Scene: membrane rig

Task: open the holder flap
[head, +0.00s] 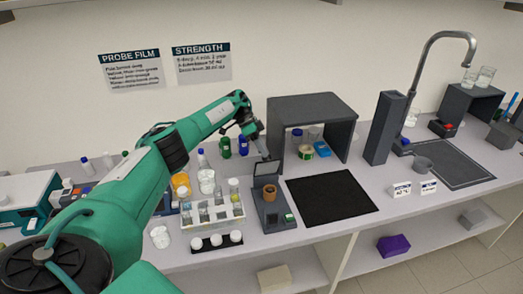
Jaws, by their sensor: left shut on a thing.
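The holder (272,216) is a dark grey block on the bench, left of the black mat. A brown ring-shaped cup (270,192) sits on it, with a small green-marked part near its front. The holder's flap (267,171), a dark panel with a paler face, stands raised at the back of the holder. My left gripper (263,153) is at the flap's upper edge and shut on it. The fingertips are small and partly hidden, so the exact grip is hard to see. My right gripper is out of view.
A black mat (330,196) lies clear to the right. A dark open-fronted shelf (317,110) stands behind it. A rack of vials (212,213) is close left of the holder, with bottles and beakers behind. A tall dark block (385,128) and a sink (452,165) are farther right.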

